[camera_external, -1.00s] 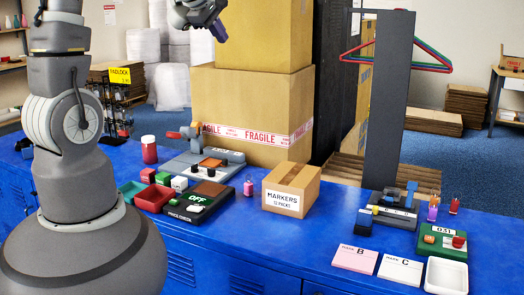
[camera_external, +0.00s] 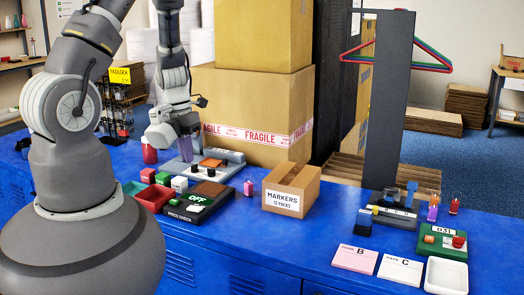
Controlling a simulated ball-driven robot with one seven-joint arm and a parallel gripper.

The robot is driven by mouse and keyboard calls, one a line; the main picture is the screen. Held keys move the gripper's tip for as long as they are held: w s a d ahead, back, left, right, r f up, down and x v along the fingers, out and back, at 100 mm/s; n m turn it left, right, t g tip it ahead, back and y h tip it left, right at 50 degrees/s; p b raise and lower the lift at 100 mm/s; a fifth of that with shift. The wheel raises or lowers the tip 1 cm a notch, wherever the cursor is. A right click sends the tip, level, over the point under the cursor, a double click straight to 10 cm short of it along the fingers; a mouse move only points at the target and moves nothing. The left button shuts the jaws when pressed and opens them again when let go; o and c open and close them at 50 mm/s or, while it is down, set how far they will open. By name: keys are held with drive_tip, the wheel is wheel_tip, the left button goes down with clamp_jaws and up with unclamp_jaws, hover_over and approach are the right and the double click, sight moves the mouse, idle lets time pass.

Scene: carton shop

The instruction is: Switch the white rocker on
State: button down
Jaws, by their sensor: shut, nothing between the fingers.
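My gripper (camera_external: 186,152) is shut and empty, pointing down above the grey device (camera_external: 228,156) at the back left of the blue counter. The black PRICE CHECK device (camera_external: 208,203) sits in front of it, with a brown plate on top and a small panel reading OFF (camera_external: 196,198). My gripper is behind and above this panel, apart from it. I cannot tell for certain which part is the white rocker; details on the devices are too small. My gripper and wrist hide the left part of the grey device.
Tall FRAGILE cartons (camera_external: 250,95) rise behind. Counter in front of the MARKERS carton is clear.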

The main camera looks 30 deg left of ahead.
sight(198, 208)
drive_tip(key=f+b, duration=0.2)
drive_tip(key=f, duration=0.2)
drive_tip(key=d+f+b, duration=0.1)
drive_tip(key=f+b, duration=0.2)
drive_tip(key=f, duration=0.2)
drive_tip(key=d+f+b, duration=0.1)
drive_tip(key=f+b, duration=0.2)
drive_tip(key=f, duration=0.1)
drive_tip(key=shift+f, duration=0.4)
drive_tip(key=shift+d+f, duration=0.1)
drive_tip(key=shift+a, duration=0.2)
drive_tip(key=shift+a+p, duration=0.35)
drive_tip(key=shift+a, duration=0.3)
drive_tip(key=shift+r, duration=0.2)
